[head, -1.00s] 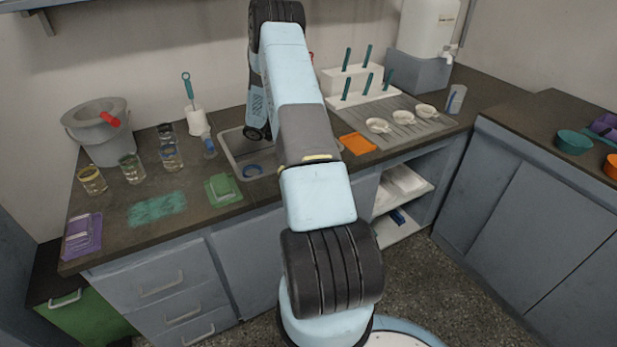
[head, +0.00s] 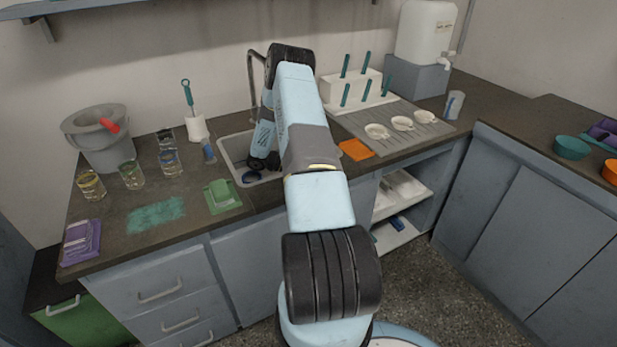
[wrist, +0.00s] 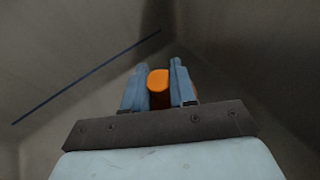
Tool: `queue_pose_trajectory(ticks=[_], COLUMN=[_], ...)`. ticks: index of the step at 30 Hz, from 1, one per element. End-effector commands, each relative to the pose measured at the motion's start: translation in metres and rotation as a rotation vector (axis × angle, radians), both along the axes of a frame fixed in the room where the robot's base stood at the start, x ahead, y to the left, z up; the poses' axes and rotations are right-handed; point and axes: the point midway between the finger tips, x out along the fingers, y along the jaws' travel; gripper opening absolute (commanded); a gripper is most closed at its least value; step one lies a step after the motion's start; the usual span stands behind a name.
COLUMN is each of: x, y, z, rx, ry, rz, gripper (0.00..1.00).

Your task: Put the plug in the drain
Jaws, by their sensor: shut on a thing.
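My gripper (wrist: 162,68) is shut on an orange piece (wrist: 158,80), which looks like the plug, in the wrist view. The drain cannot be made out in either view. Plain beige surfaces meeting at corners, probably the sink's inside, fill the wrist view.
A tap (head: 250,75) rises behind the sink. An orange cloth (head: 355,150) and a drying mat (head: 430,133) with cups lie right. A dark line (wrist: 85,78) crosses the wrist view.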

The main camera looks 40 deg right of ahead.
Motion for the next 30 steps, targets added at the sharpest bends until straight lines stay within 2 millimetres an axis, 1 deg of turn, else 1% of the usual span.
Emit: queue_pose_trajectory(ticks=[1,4,13,14,21,30], x=[-0.0007,-0.0007,-0.0005,-0.0006,-0.0007,0.0008], y=[0.0001,-0.0002,-0.0003,-0.0004,-0.0007,0.0004], z=[-0.0076,-0.0143,-0.0156,-0.0154,-0.0152,-0.0136], rx=[0.003,0.002,0.0,0.001,0.001,0.001], ry=[0.001,0.0,0.0,0.0,0.0,0.0], rz=[-0.002,-0.002,-0.001,-0.002,-0.002,-0.001], gripper=[0.0,0.0,0.0,0.29,0.51,0.51])
